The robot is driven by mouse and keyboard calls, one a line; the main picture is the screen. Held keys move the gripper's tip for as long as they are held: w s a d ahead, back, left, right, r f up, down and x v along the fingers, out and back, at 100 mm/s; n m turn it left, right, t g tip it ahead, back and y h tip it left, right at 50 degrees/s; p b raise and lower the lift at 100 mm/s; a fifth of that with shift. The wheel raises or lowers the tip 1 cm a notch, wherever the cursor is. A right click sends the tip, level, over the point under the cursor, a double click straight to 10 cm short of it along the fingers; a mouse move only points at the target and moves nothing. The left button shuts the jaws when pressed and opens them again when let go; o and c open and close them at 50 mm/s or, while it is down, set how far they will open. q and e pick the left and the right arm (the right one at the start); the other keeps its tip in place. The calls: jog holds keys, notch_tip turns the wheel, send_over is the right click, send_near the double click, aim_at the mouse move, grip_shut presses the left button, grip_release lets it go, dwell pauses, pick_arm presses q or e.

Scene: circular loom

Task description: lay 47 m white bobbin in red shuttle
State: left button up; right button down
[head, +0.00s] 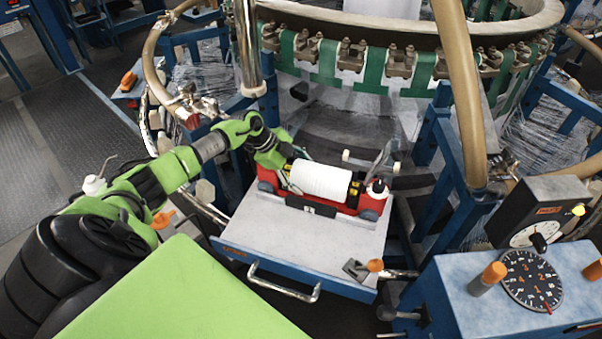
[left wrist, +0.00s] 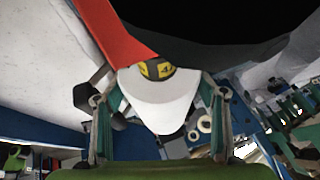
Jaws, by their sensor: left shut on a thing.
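The shuttle sits on a grey tray table (head: 262,228). My left gripper (head: 286,172) is at the bobbin's left part, shut on it. In the left wrist view the white bobbin (left wrist: 160,100) is between my two fingers, with a yellow marking starting with 4 on its black end; the red shuttle (left wrist: 105,30) is at upper left. My right gripper is out of view.
The loom's ring with green straps (head: 375,74) stands behind the table. A metal pole (head: 248,45) and a tan tube (head: 461,95) rise close by. A control box with a dial (head: 532,281) is at lower right. The tray table's front is mostly clear.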

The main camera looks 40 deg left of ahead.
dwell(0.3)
pick_arm(q)
jog(key=o, duration=2)
jog(key=shift+o, duration=0.2)
jog(key=shift+s+f, duration=0.1)
jog(key=shift+f, duration=0.05)
jog(key=v, duration=1.2)
